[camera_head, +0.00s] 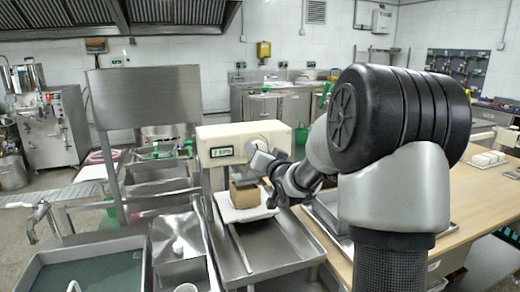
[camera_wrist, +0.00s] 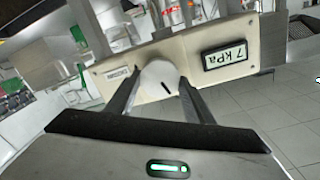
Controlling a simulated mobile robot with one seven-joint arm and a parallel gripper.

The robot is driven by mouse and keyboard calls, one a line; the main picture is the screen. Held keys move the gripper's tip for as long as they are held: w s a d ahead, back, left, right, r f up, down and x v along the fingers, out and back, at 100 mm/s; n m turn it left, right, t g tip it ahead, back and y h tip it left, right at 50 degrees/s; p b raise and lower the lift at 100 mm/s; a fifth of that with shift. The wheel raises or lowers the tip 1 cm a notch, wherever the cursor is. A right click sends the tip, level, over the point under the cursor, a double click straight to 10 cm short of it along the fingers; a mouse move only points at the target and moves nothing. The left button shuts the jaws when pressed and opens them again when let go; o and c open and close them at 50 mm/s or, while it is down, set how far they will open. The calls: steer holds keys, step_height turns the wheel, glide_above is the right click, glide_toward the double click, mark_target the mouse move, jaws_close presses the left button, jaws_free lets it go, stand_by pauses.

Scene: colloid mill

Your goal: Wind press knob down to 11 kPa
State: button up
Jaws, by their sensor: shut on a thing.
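The press has a cream panel (camera_head: 215,135) in the head view, with a small display (camera_head: 222,152) too small to read there. In the wrist view the panel (camera_wrist: 225,32) lies tilted. Its display (camera_wrist: 226,56) appears to read 7 kPa, at a slant. The white round knob (camera_wrist: 157,78) with a dark index mark sits between the two dark fingers of my gripper (camera_wrist: 158,88), which is shut on it. In the head view my gripper (camera_head: 262,158) is at the panel's right half and hides much of the knob.
A brown block (camera_head: 244,194) stands on a white tray (camera_head: 228,213) below the panel, close under my gripper. Steel sinks (camera_head: 82,272) lie to the left and a wooden table (camera_head: 470,205) to the right. A tall steel panel (camera_head: 140,98) stands left of the press.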

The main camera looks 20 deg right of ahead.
steer(key=shift+d+f+m+p, duration=0.1)
steer(key=shift+m+p, duration=1)
steer(key=shift+m, duration=0.9)
steer(key=shift+d+m+p, duration=0.1)
steer(key=shift+m+p, duration=0.95)
steer(key=shift+m, duration=0.95)
steer(key=shift+y, duration=0.3)
steer(key=o, duration=1)
steer(key=shift+o, duration=0.2)
steer(key=shift+s, duration=0.1)
steer(key=s+p, duration=0.1)
steer(key=s, duration=1.6)
steer(key=shift+r+p, duration=0.35)
steer(key=shift+r, duration=0.05)
steer(key=shift+s+a, duration=0.1)
steer(key=shift+a, duration=0.05)
